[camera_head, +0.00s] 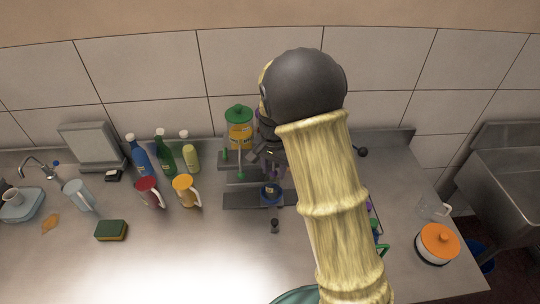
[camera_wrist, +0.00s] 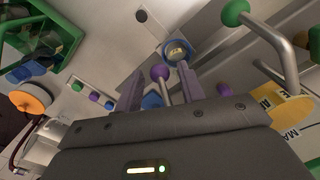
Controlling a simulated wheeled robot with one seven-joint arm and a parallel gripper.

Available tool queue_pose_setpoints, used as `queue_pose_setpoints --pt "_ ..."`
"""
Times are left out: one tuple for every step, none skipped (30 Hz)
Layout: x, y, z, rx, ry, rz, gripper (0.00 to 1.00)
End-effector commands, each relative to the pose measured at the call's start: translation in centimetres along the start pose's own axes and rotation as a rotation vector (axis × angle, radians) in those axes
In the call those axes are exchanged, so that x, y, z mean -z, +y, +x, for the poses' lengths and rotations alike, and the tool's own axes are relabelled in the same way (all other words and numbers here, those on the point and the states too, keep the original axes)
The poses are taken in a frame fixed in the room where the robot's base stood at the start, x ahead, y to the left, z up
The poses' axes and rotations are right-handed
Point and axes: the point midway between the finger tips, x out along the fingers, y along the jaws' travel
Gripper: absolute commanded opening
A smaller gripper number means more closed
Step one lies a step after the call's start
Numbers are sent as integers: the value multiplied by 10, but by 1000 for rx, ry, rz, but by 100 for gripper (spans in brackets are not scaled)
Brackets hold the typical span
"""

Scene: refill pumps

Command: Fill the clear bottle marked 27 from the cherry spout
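A blue-rimmed container with a small yellowish mark (camera_head: 270,193) stands on the dark drip tray below the pumps. It also shows in the wrist view (camera_wrist: 178,52); I cannot read the mark as 27. My gripper (camera_head: 268,160) is above it, in front of the pumps. In the wrist view its two fingers (camera_wrist: 160,88) are apart. A purple ball knob (camera_wrist: 160,73) on a metal rod shows between and just beyond them; contact cannot be told. No cherry label is readable; my arm hides much of the pump behind it.
A green-lidded pump jar with yellow-orange contents (camera_head: 239,131) stands left of my gripper. Blue, green and yellow-green bottles (camera_head: 167,156), a red mug (camera_head: 149,191) and an orange mug (camera_head: 185,190) stand farther left. An orange-lidded pot (camera_head: 438,243) is at right. The front-left counter is clear.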

Motion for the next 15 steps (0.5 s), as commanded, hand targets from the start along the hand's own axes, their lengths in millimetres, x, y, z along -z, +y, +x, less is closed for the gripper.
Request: queue_pose_setpoints --pt "0 0 0 0 0 0 39" --pt "0 0 0 0 0 0 39" --pt "0 0 0 0 0 0 37" --pt "0 0 0 0 0 0 31" --pt "0 0 0 0 0 0 25" --pt "0 0 0 0 0 0 18" --pt "0 0 0 0 0 0 12" --pt "0 0 0 0 0 0 8" --pt "0 0 0 0 0 0 8" --pt "0 0 0 0 0 0 8" --pt "0 0 0 0 0 0 8" --pt "0 0 0 0 0 0 8" --pt "0 0 1 0 0 0 8" --pt "0 0 2 0 0 0 8" --pt "0 0 3 0 -1 0 8"
